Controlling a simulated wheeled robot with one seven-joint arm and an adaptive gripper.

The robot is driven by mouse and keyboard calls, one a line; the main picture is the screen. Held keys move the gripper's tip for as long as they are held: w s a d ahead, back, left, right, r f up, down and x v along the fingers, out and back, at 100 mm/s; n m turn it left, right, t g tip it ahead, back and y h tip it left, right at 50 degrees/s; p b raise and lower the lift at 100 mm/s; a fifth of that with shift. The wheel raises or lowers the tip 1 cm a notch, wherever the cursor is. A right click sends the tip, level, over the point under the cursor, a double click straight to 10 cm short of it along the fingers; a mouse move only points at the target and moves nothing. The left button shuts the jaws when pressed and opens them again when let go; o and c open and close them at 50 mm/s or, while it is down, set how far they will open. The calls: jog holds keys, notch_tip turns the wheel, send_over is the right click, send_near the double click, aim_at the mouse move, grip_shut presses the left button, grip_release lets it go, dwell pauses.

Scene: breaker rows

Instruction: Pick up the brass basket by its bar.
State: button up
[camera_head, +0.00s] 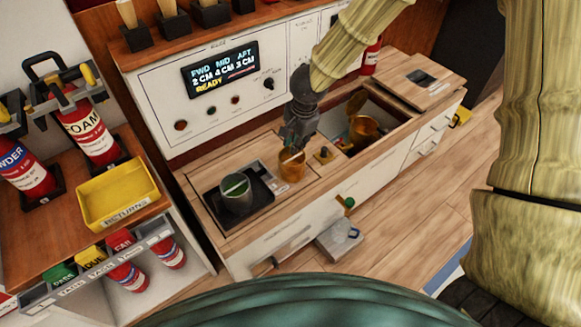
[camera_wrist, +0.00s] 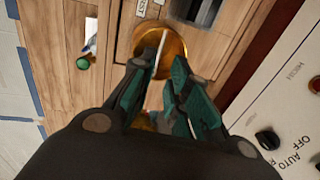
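A brass basket (camera_head: 291,170) stands on the wooden counter, just right of a black plate, with a pale bar across its top. In the wrist view the brass basket (camera_wrist: 148,32) is at the top centre, and its pale bar (camera_wrist: 164,45) runs down toward the space between my fingers. My gripper (camera_head: 295,146) points down right over the basket. In the wrist view the fingers of my gripper (camera_wrist: 165,68) are apart, one on each side of the bar's near end. I see no clear contact with the bar. The fingers hide the basket's near side.
A grey pot (camera_head: 236,194) with a green bar sits on the black plate. Another brass vessel (camera_head: 364,130) is in the open well at right. A small brass fitting (camera_head: 323,154) stands beside the basket. The control panel (camera_head: 218,85) rises behind. A green knob (camera_head: 349,202) is at the counter's front.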

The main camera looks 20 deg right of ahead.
aim_at(292, 158)
jog(key=f+b, duration=0.1)
jog(key=f, duration=0.2)
jog(key=w+f+b, duration=0.1)
jog(key=f+b, duration=0.1)
jog(key=f, duration=0.1)
jog(key=f+b, duration=0.1)
jog(key=f, duration=0.2)
jog(key=shift+w+a+f, duration=0.15)
jog(key=shift+w+f, duration=0.15)
jog(key=shift+w, duration=0.1)
grip_shut()
